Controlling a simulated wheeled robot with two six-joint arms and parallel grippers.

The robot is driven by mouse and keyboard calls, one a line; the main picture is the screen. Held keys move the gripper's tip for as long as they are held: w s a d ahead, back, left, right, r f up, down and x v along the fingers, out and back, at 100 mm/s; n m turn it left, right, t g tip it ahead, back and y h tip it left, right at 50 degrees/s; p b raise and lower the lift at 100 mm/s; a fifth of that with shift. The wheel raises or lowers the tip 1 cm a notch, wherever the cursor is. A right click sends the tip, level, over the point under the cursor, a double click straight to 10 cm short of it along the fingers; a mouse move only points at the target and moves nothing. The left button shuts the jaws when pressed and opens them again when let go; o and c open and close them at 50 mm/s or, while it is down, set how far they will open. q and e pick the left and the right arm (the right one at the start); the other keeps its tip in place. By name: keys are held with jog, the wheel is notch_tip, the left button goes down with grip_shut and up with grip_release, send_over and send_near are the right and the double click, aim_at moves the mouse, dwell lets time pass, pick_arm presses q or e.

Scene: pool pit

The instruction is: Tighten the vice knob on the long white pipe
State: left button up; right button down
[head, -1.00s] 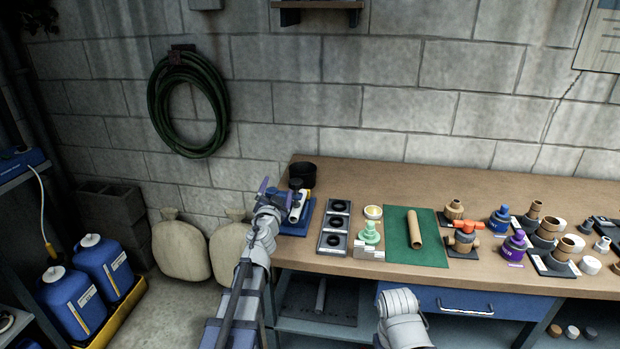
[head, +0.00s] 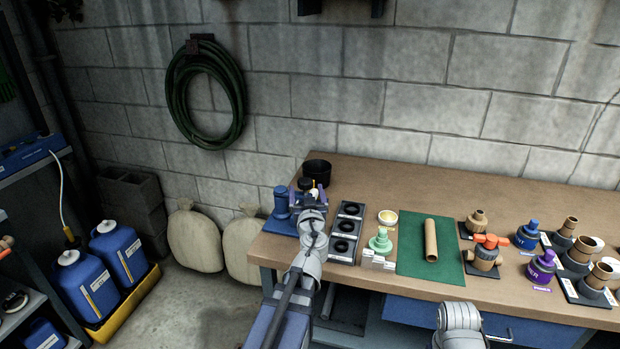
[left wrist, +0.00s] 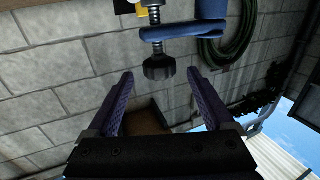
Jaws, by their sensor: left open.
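The blue vice (head: 281,203) stands at the left end of the workbench, partly covered by my left arm. My left gripper (head: 309,196) is at the vice with its purple fingers spread. In the left wrist view, the vice's black knob (left wrist: 159,67) hangs at the end of a threaded screw (left wrist: 155,18) through a blue arm of the vice (left wrist: 182,31). The knob lies between the two open fingertips, with a gap to each finger. The long white pipe cannot be made out clearly behind my gripper. Only part of my right arm shows, not its gripper.
A black bowl (head: 317,168) stands just behind the vice. A tray with black rings (head: 346,228), a green fitting (head: 381,241) and a green mat (head: 414,263) with a brown tube (head: 431,240) lie to the right. Several fittings stand further right.

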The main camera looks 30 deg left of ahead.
aim_at(304, 178)
pick_arm(q)
jog(key=x, duration=0.7)
jog(key=shift+w+a, duration=0.25)
jog(key=shift+w, duration=0.1)
jog(key=shift+c, duration=0.3)
grip_shut()
jog(key=shift+s, duration=0.1)
